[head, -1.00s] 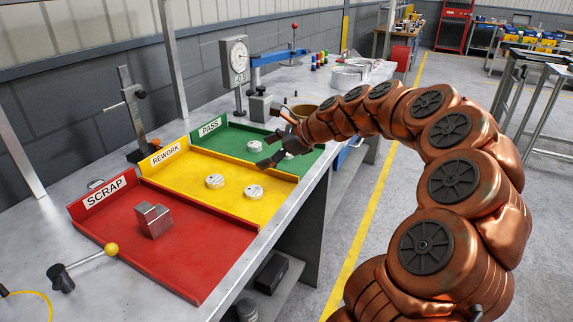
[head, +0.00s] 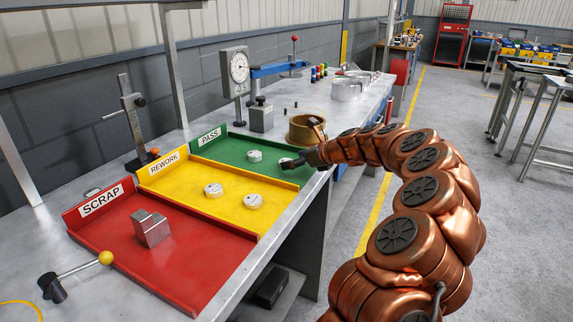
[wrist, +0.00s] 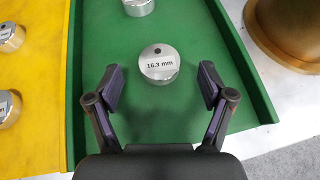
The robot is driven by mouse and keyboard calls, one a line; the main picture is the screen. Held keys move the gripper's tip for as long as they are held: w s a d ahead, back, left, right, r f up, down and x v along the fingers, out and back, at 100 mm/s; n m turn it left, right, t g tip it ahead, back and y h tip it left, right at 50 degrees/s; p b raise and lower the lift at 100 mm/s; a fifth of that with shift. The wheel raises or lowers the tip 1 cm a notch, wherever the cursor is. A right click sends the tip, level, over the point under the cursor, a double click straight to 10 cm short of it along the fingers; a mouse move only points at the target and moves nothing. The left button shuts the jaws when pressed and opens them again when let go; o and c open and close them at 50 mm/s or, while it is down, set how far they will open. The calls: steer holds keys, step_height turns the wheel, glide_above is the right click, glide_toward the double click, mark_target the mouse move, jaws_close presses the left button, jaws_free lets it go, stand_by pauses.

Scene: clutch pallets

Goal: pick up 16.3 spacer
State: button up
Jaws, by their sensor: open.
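The 16.3 mm spacer (wrist: 159,64) is a short silver cylinder with its label facing up. It lies on the green PASS tray (wrist: 110,30), which also shows in the head view (head: 232,143). My gripper (wrist: 162,85) is open and empty, with its two fingers apart on either side of the near part of the spacer, not touching it. In the head view my gripper (head: 290,163) is over the right part of the green tray and partly hides the spacer there. Another silver spacer (wrist: 138,6) sits farther up the green tray and also shows in the head view (head: 255,156).
A brass-coloured round pot (head: 302,130) stands just right of the green tray. The yellow REWORK tray (head: 180,183) holds two spacers. The red SCRAP tray (head: 190,270) holds a grey metal block (head: 152,229). A dial gauge (head: 237,68) stands behind.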

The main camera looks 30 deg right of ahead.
steer(key=shift+x, duration=1.1)
steer(key=c, duration=1.5)
steer(key=shift+o, duration=0.2)
steer(key=shift+r, duration=0.1)
